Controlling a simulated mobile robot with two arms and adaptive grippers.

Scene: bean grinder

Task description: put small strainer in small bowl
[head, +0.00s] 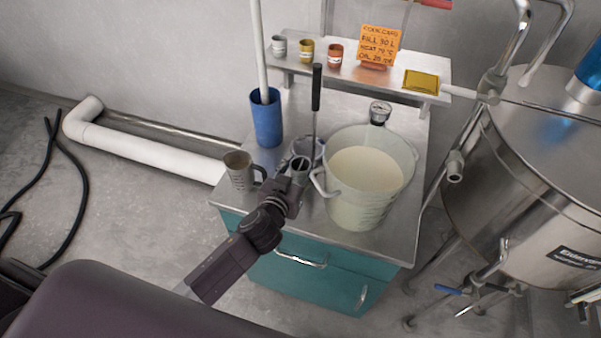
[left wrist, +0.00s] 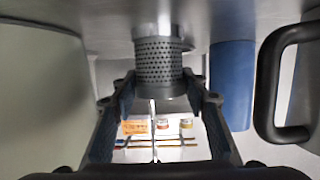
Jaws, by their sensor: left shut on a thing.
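My left gripper (head: 292,182) is shut on the small strainer (head: 300,164), a grey metal cup near the front of the metal-topped cabinet. In the left wrist view the strainer (left wrist: 160,62) shows its perforated wall between the fingers. The picture there is upside down. A round metal rim just behind the strainer looks like the small bowl (head: 318,147); the strainer and gripper partly hide it. I cannot tell whether the strainer is inside or in front of it. My right gripper is not in view.
A large bucket (head: 348,212) of pale liquid stands close on the right. A grey pitcher (head: 240,172) stands close on the left, with a blue cylinder (head: 267,122) behind. A shelf (head: 345,73) with small cups runs along the back.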

